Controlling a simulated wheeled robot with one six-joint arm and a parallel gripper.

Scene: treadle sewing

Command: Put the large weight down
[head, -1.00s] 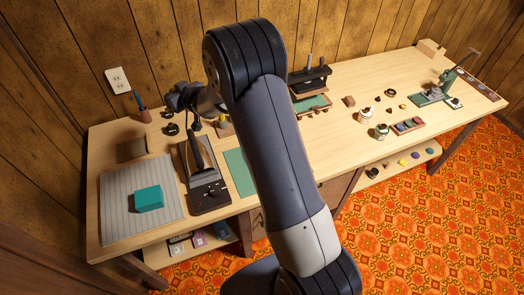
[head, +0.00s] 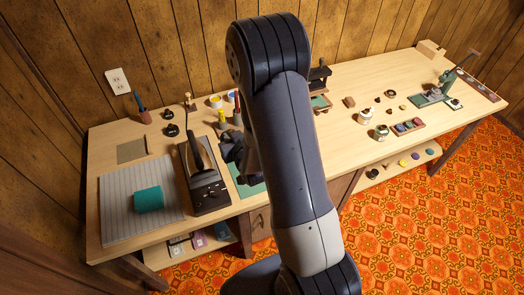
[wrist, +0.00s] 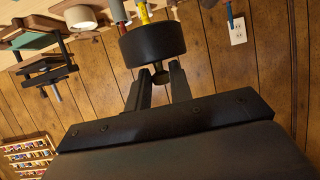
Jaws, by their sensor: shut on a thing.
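The large weight (wrist: 152,45) is a thick black disc with a small knob, seen close up in the wrist view. My gripper (wrist: 160,82) is shut on that knob, and the disc lies just beyond the fingertips. In the head view my gripper (head: 232,150) is partly behind my arm, between the black lever press and the green mat (head: 248,188). I cannot pick the weight out from the dark gripper there, nor tell its height above the table. Two smaller black weights (head: 170,130) stand at the back left of the table.
The black lever press (head: 208,190) stands just left of my gripper. A striped mat (head: 125,205) with a teal piece (head: 149,199) lies farther left, with a grey-brown pad (head: 132,151) behind it. Several jars and bottles (head: 216,101) stand behind. My arm hides the table's middle.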

